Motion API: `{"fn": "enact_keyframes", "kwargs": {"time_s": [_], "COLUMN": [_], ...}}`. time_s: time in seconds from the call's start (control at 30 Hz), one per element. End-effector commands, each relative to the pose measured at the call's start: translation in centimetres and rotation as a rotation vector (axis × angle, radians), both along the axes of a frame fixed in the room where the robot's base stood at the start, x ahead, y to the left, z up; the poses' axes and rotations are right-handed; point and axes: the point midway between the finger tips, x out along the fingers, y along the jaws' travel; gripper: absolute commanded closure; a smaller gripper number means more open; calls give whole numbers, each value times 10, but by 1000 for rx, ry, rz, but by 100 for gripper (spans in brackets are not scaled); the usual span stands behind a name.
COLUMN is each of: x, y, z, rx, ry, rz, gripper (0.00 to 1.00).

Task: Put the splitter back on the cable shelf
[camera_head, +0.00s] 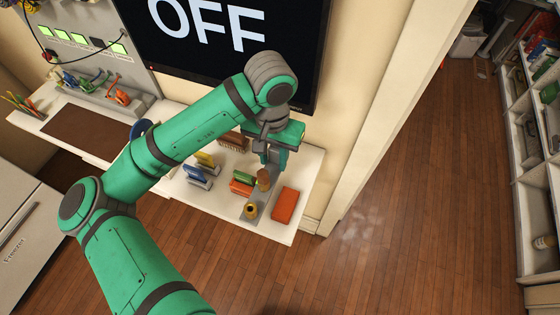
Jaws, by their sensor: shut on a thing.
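My gripper (266,164) is over the right part of the white shelf (225,218), pointing down. It is shut, with a small brown cylinder (263,181) at its fingertips. Part of the cylinder is hidden by the fingers, and I cannot tell whether it touches the grey strip below. I cannot tell for sure which thing is the splitter. The grey strip (254,204) lies on the shelf, with a yellow ring-shaped piece (250,211) with a dark centre at its near end.
An orange-red block (286,205) lies right of the strip. Green (243,177) and orange (240,188) blocks, blue-and-white pieces (197,177) and a yellow piece (205,160) stand to the left. The screen (230,40) hangs behind. A wall edge (385,110) borders the right.

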Motion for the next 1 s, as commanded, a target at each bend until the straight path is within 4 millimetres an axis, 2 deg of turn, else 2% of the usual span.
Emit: {"fn": "enact_keyframes", "kwargs": {"time_s": [0.1,0.3,0.47,0.7,1.0], "x": [15,32,38,42,42], "y": [-4,-10,-13,-13,-13], "z": [-22,-42,-51,-81,-85], "rx": [-1,0,-1,0,-2], "ry": [4,2,3,3,2], "rz": [1,-2,-4,-2,-2], "gripper": [100,100,100,100,100]}}
